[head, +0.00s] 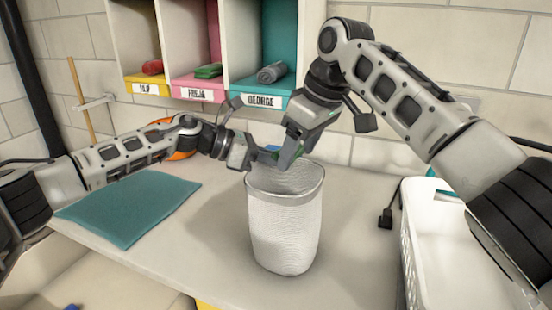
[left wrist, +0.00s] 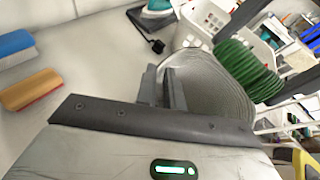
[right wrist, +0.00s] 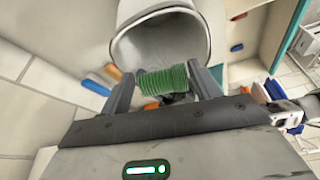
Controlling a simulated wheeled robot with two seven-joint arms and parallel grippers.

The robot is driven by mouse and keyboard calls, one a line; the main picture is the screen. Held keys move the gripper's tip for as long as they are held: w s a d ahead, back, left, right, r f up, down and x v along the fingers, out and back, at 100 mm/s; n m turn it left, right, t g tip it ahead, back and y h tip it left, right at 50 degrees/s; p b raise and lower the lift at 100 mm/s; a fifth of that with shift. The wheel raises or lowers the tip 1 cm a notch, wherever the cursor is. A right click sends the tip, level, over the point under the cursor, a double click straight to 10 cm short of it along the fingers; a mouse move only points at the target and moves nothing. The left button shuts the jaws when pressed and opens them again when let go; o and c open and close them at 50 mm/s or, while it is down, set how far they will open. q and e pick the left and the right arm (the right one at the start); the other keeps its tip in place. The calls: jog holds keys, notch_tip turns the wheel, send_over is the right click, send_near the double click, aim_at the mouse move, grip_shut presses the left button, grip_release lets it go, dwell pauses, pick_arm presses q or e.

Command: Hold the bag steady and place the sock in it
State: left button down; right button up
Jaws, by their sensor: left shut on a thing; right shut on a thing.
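The bag (head: 287,235) is a white, open-topped cylinder standing upright on the counter. My left gripper (head: 262,158) is at its left rim, shut on the bag wall; the left wrist view also shows the bag (left wrist: 215,85) between and beside its fingers (left wrist: 163,90). The sock (right wrist: 165,82) is green and ribbed, held crosswise between the fingers of my right gripper (right wrist: 163,85). In the right wrist view the bag's open mouth (right wrist: 150,50) lies just beyond the sock. In the head view the right gripper (head: 288,152) is over the mouth and mostly hides the sock.
Cubbies hold rolled red, green and grey items, the grey one (head: 271,73) above the GEORGE label. A teal mat (head: 130,208) lies left of the bag. A white basket (head: 425,245) stands at right. Blue (left wrist: 15,48) and orange (left wrist: 30,90) brushes lie near the wall.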

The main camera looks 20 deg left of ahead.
pick_arm(q)
jog(key=shift+s+f, duration=0.1)
jog(key=shift+f, duration=0.25)
pick_arm(e)
notch_tip(320, 180, down, 7)
dwell(0.5)
